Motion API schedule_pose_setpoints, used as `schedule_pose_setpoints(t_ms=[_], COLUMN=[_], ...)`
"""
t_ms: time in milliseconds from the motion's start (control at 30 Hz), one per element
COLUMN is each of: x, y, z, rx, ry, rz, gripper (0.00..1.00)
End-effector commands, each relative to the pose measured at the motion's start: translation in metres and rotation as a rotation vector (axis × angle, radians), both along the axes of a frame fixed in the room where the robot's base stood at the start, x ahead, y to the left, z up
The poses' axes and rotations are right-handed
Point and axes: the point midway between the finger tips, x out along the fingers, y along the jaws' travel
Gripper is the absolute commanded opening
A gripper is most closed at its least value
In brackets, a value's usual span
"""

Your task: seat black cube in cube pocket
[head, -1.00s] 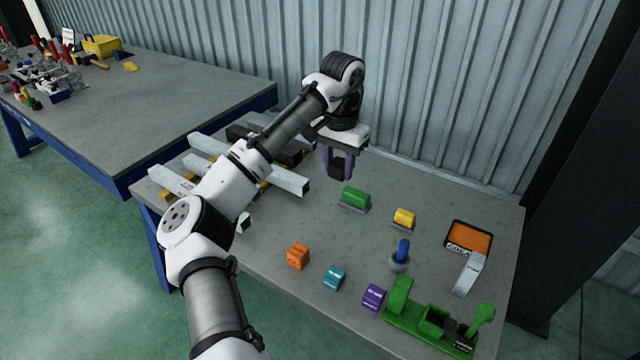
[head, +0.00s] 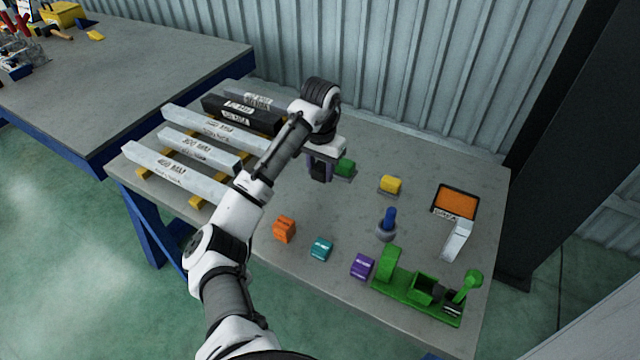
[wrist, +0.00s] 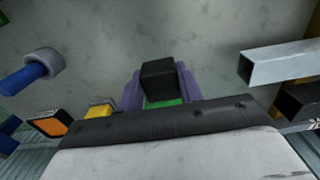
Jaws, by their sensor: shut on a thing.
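My gripper (head: 319,168) is shut on the black cube (head: 318,173) and holds it over the grey table, left of the green block in the head view. The wrist view shows the black cube (wrist: 160,76) between the two purple fingers. A green fixture (head: 420,290) stands at the table's front right. It has an open, square, box-like pocket (head: 425,287) near its middle, apparently empty, between two raised green posts. The gripper is well to the left of and behind this fixture. The cube's underside is hidden in the head view.
A green block (head: 345,167), yellow block (head: 391,184), blue peg (head: 388,219), orange block (head: 284,229), teal block (head: 321,249) and purple block (head: 362,266) stand on the table. Metal bars (head: 190,150) lie left. An orange-faced tray (head: 456,202) lies right. Bare table separates them.

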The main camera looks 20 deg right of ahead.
Motion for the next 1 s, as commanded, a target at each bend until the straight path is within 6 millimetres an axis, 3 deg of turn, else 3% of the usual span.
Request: schedule_pose_setpoints(t_ms=[267, 500, 867, 900, 1000], x=[0.001, 0.000, 0.000, 0.000, 0.000], y=[0.001, 0.001, 0.000, 0.000, 0.000], z=[-0.022, -0.054, -0.061, -0.062, -0.061], rx=[0.000, 0.001, 0.000, 0.000, 0.000], ry=[0.000, 0.001, 0.000, 0.000, 0.000], rz=[0.002, 0.001, 0.001, 0.001, 0.001], gripper=[0.09, 0.09, 0.09, 0.37, 0.50])
